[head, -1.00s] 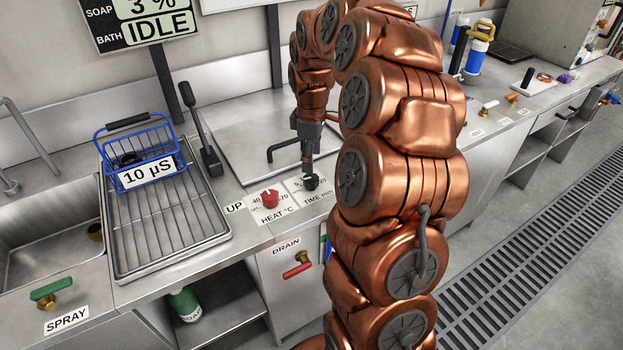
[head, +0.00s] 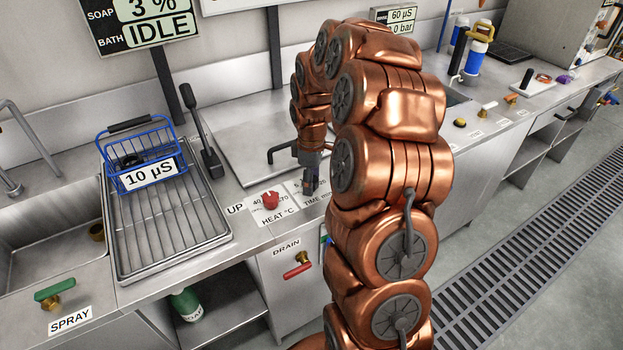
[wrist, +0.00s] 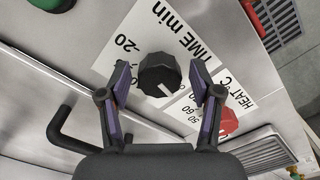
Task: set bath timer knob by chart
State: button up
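The bath timer knob (wrist: 158,73) is black and faceted, with a white pointer line. It stands on a white "TIME min" label (wrist: 145,30) with a printed scale. My gripper (head: 309,186) is down at this knob and hides most of it in the head view. In the wrist view my gripper's fingers are open, one on each side of the knob, with a visible gap on both sides. The red "HEAT °C" knob (head: 271,199) is beside it, to the left in the head view. A wall display (head: 150,30) reads "BATH IDLE".
A bent black handle (head: 283,151) on the bath lid (head: 245,140) is close behind my gripper. A blue basket (head: 140,160) tagged "10 µS" stands on a wire rack at left. A red "DRAIN" valve (head: 298,267) is below the counter edge.

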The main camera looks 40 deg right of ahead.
jog(key=c, duration=1)
jog(key=shift+f+m+b, duration=0.1)
jog(key=shift+m+b, duration=0.2)
jog(key=m+b, duration=0.2)
jog(key=shift+m, duration=0.3)
jog(key=m+b, duration=0.2)
jog(key=m, duration=0.2)
jog(key=shift+m+b, duration=0.3)
jog(key=m+b, duration=0.1)
jog(key=m, duration=0.3)
jog(key=shift+b, duration=0.3)
jog(key=shift+m+b, duration=0.3)
jog(key=shift+m, duration=1.6)
